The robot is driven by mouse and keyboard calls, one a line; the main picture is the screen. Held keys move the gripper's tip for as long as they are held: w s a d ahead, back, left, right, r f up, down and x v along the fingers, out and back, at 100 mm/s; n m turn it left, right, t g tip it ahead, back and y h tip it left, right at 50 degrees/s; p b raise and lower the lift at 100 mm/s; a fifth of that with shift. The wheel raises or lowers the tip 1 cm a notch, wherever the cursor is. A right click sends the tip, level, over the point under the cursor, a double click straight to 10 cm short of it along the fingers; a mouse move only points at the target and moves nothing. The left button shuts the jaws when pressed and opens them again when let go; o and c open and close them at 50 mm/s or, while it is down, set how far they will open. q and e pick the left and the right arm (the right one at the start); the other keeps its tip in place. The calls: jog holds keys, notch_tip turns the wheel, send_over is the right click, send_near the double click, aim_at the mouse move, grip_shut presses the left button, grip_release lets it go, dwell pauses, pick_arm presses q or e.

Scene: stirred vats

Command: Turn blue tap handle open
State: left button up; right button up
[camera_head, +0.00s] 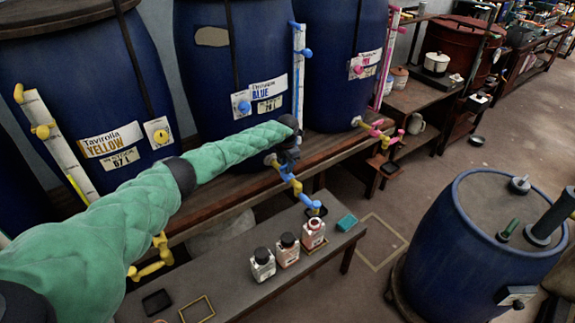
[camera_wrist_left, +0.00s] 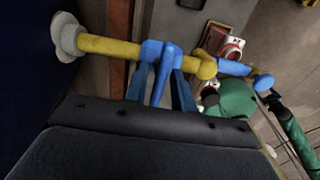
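The blue tap (camera_head: 297,187) sticks out from the base of the middle vat, labelled blue (camera_head: 255,60). In the left wrist view its yellow pipe (camera_wrist_left: 103,45) leaves a pale wall flange, and the blue tap handle (camera_wrist_left: 162,72) points down toward my gripper. My left gripper (camera_head: 290,152) is at this tap in the head view, partly hiding the handle. In the left wrist view its two blue-looking fingers (camera_wrist_left: 160,84) stand on either side of the handle. Gaps show beside the handle, so the gripper looks open; contact at the tips is unclear. My right gripper is out of view.
Under the tap is a low bench (camera_head: 235,265) with several small bottles (camera_head: 288,250) and a teal sponge (camera_head: 347,222). A yellow tap (camera_head: 152,258) lies left, a pink tap (camera_head: 380,132) right. A blue drum (camera_head: 465,260) stands front right, with bare floor between.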

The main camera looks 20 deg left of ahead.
pick_arm(q)
grip_shut()
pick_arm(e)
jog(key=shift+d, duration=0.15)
